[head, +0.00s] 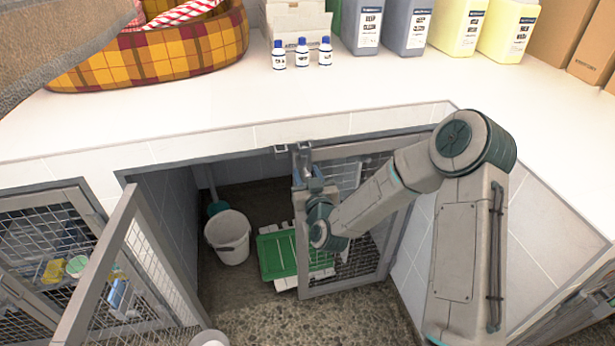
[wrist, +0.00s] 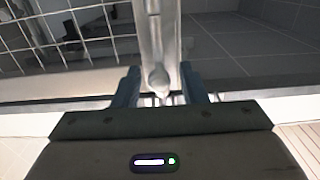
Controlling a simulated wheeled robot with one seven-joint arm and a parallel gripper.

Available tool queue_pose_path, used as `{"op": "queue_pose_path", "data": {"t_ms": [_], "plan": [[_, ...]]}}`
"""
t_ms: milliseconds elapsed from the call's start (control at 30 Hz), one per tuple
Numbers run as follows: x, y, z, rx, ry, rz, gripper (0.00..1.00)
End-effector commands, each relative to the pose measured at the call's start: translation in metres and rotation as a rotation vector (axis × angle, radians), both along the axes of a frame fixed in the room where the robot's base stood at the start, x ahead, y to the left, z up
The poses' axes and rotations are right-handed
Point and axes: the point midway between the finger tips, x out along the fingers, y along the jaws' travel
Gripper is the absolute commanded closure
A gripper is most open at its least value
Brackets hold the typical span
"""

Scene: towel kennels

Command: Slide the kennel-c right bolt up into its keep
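The right door (head: 345,288) of the middle kennel is a grey frame with wire mesh, standing across the right part of the opening. Its bolt is at the top of its left upright; in the wrist view the bolt's rounded metal knob (wrist: 158,80) shows against the upright (wrist: 158,25). A small metal keep (head: 304,146) is on the rail under the counter edge, above my gripper (head: 308,178). In the wrist view my gripper (wrist: 160,88) has its fingers apart, one on each side of the knob, with gaps visible. I cannot tell how far the bolt reaches into the keep.
The left mesh door (head: 130,220) stands open toward me. A second keep (head: 280,149) is beside the first. Inside are a white bucket (head: 228,240) and a green tray (head: 278,254). The white counter (head: 200,115) overhangs the opening. Bottles (head: 303,52) stand on it.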

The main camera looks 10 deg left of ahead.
Motion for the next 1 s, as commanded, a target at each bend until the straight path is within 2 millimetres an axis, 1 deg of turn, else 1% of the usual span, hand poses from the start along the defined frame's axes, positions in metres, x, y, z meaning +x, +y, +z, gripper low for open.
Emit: {"op": "queue_pose_path", "data": {"t_ms": [133,267,667,700,733,1000], "plan": [[-0.006,-0.002,-0.001,-0.001,0.003,0.001,0.62],[-0.022,-0.008,-0.002,-0.003,0.003,0.001,0.62],[-0.103,-0.038,-0.003,-0.003,0.001,0.002,0.62],[-0.106,-0.040,0.002,-0.001,0.002,0.000,0.62],[-0.105,-0.040,0.005,0.001,0.004,-0.001,0.62],[-0.112,-0.042,0.005,0.004,0.005,-0.001,0.62]]}}
